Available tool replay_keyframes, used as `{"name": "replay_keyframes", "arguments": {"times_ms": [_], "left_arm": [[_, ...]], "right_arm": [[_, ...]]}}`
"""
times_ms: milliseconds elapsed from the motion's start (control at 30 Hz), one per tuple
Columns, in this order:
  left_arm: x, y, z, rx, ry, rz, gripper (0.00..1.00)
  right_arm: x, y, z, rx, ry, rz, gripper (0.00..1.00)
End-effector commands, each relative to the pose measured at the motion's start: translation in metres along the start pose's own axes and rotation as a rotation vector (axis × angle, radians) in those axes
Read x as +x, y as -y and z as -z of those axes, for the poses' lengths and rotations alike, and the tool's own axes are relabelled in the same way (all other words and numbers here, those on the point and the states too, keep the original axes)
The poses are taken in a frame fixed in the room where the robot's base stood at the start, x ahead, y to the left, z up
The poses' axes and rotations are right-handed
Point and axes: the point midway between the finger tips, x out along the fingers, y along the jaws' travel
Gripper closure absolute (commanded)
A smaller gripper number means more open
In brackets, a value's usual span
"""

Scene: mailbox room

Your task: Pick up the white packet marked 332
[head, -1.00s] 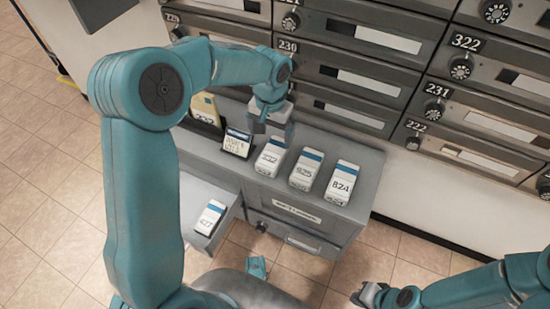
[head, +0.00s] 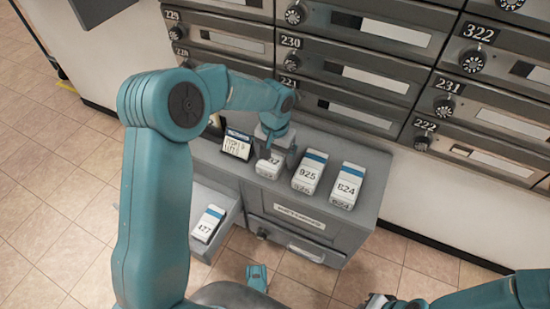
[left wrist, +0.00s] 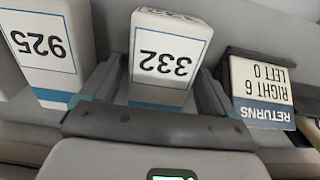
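The white packet marked 332 (head: 267,168) stands on the grey cabinet top, left of the other white packets; my left gripper hides part of it in the head view. In the left wrist view the packet (left wrist: 168,62) shows upside down, with its number readable and a blue band at one end. My left gripper (head: 274,152) is over the packet. In the left wrist view its fingers (left wrist: 162,92) stand apart, one on each side of the packet; no firm grip shows. My right gripper (head: 376,301) is at the bottom edge, partly cut off, its fingers unclear.
Packets 925 (head: 310,173) and 824 (head: 346,186) stand to the right. A dark-framed returns sign (head: 237,146) stands close on the left. Packet 427 (head: 208,224) lies in an open drawer (head: 230,205). Mailboxes (head: 350,75) line the wall behind.

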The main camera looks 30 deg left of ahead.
Motion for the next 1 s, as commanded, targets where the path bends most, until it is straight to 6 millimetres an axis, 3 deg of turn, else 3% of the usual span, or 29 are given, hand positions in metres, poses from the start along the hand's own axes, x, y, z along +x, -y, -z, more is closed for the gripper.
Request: {"name": "replay_keyframes", "arguments": {"times_ms": [33,133,400,533,667,1000], "left_arm": [[0.000,0.000,0.000,0.000,0.000,0.000,0.30],[0.000,0.000,0.000,0.000,0.000,0.000,0.63],[-0.002,0.000,0.000,0.000,0.000,0.000,0.64],[-0.016,0.000,0.000,0.000,-0.002,0.000,0.64],[-0.049,0.000,0.001,0.000,-0.005,0.000,0.64],[-0.153,0.000,0.001,-0.001,-0.004,-0.001,0.64]], "right_arm": [[0.000,0.000,0.000,0.000,0.000,0.000,1.00],[0.000,0.000,0.000,0.000,0.000,0.000,1.00],[-0.001,0.000,0.000,-0.001,0.001,0.000,1.00],[-0.007,0.003,-0.001,-0.003,0.003,0.000,1.00],[-0.019,0.009,-0.004,-0.010,0.010,0.001,1.00],[-0.051,0.027,-0.013,-0.035,0.035,0.004,1.00]]}}
